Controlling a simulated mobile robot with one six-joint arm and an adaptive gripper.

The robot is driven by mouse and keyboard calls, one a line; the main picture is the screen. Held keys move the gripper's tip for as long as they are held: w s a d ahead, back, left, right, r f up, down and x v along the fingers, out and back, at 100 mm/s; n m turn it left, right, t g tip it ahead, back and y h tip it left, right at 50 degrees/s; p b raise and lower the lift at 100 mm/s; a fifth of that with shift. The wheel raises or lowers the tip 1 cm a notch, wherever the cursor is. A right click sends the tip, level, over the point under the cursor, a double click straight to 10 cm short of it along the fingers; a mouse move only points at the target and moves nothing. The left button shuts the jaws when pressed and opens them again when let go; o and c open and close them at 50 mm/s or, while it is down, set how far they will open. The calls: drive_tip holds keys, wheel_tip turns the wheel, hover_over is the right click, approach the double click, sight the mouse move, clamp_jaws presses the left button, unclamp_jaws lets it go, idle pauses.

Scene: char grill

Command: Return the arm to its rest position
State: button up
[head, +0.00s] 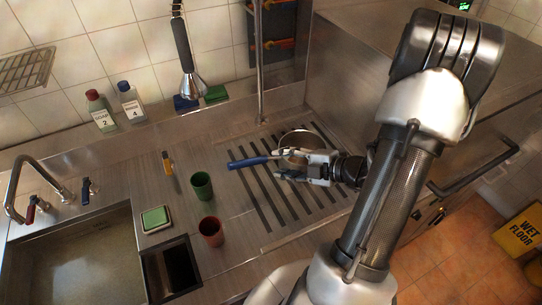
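My arm (392,195) reaches in from the right side of the head view, bent over the steel counter. My gripper (281,165) is over the slatted drainboard (268,205), pointing left. Its two fingers look apart, with nothing clearly held between them. A round metal pan (303,138) sits on the drainboard just behind the gripper. A blue handle (247,162) extends left past the fingertips; its join to the pan is partly hidden by the gripper. I cannot tell whether a finger touches the handle.
Left of the drainboard stand a green cup (202,186) and a red cup (211,232). A sprayer (186,62) hangs behind, near a vertical pipe (259,70). A sink (75,262) is at left. A wet-floor sign (521,231) stands on the floor at right.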

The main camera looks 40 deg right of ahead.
drive_tip(key=shift+v, duration=1.05)
